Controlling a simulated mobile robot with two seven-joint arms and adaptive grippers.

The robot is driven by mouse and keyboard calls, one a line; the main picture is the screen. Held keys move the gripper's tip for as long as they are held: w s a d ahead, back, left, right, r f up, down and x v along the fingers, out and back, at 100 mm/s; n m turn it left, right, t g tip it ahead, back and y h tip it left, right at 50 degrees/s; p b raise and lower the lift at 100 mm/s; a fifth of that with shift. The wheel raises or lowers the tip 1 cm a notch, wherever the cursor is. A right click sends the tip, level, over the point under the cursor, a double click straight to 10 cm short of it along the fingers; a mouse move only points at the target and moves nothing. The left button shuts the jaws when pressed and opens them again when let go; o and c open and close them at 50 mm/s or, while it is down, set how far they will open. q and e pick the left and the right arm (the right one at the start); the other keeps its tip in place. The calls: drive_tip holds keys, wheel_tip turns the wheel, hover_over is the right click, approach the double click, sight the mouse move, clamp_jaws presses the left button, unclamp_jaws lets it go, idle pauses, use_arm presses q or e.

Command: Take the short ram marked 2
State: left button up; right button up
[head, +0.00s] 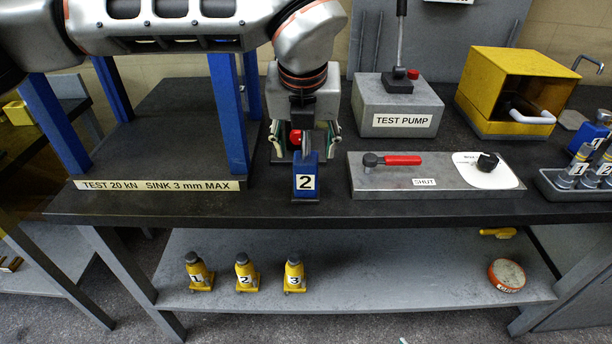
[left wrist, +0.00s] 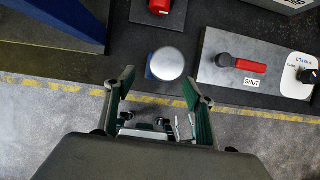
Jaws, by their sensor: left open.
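A blue ram marked 2 (head: 306,182) stands upright near the front edge of the bench. Its round silver top (left wrist: 167,64) shows in the left wrist view. My left gripper (head: 304,148) is open, with its green-padded fingers apart and nothing between them. In the head view it is over and just behind the ram; in the left wrist view the silver top lies just beyond the fingertips (left wrist: 159,82), apart from them. Other pieces marked 1 and 2 stand in a grey tray (head: 560,190) at the right. My right gripper is not in view.
A red-topped item (left wrist: 158,7) is behind the ram. A blue-legged test frame (head: 230,125) stands left, the SHUT valve panel (head: 435,187) right, the test pump (head: 398,105) behind it. Yellow jacks (head: 243,272) stand on the lower shelf.

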sight(306, 161)
use_arm(q)
drive_tip(key=shift+x, duration=1.4)
drive_tip(key=x, duration=0.4)
drive_tip(key=shift+s+f, duration=0.2)
drive_tip(key=shift+s, duration=0.15)
drive_tip(key=shift+w+f, duration=0.25)
drive_tip(key=shift+f, duration=0.15)
drive_tip(key=c, duration=1.4)
drive_tip(key=shift+r, duration=0.1)
clamp_jaws()
drive_tip(key=shift+r, duration=0.1)
